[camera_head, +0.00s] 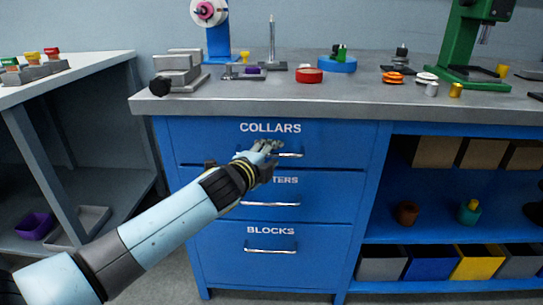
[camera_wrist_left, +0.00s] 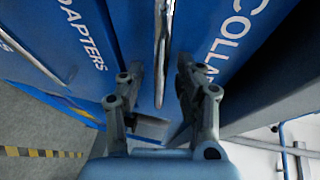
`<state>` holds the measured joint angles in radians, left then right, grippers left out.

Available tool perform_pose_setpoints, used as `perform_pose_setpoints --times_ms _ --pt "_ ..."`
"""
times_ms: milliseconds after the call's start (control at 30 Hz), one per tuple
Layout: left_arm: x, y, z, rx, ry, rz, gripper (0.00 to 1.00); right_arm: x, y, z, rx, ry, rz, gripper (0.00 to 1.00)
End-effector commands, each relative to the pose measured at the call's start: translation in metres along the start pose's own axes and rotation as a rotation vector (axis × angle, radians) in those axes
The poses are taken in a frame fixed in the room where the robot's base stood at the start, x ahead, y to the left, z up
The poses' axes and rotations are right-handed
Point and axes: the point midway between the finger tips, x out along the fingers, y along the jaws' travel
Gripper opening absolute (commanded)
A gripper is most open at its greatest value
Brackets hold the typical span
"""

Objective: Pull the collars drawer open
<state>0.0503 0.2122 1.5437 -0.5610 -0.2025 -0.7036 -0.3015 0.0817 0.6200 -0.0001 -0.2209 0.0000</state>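The collars drawer (camera_head: 330,142) is the top blue drawer of the cabinet and looks shut or nearly shut. Its metal bar handle (camera_head: 290,155) sits below the white COLLARS label. My left gripper (camera_head: 270,146) is at the left part of this handle and hides some of it. In the left wrist view, the fingers of my left gripper (camera_wrist_left: 160,72) are apart, with the handle (camera_wrist_left: 163,40) running between them. A gap shows on each side of the bar. My right gripper is not in view.
Below are the adapters drawer (camera_head: 320,190) and blocks drawer (camera_head: 320,237), each with a handle. The grey worktop (camera_head: 225,103) above carries several parts and a green press (camera_head: 470,45). Open shelves with bins stand right; a grey bench (camera_head: 80,70) stands left.

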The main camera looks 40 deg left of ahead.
Motion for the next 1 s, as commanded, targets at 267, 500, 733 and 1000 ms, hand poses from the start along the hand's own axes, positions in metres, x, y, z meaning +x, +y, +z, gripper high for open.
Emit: perform_pose_setpoints --times_ms 267,500,733,1000 --pt "0.003 0.0 0.0 -0.001 0.0 0.0 0.34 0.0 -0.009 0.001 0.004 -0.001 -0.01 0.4" --pt "0.003 0.0 0.0 -0.001 0.0 0.001 0.07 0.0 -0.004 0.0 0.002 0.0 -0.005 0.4" --pt "0.002 0.001 0.0 -0.001 0.0 0.001 0.0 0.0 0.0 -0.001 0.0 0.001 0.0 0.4" --pt "0.002 0.001 0.0 0.0 -0.001 0.002 0.0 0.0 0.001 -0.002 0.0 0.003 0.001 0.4"
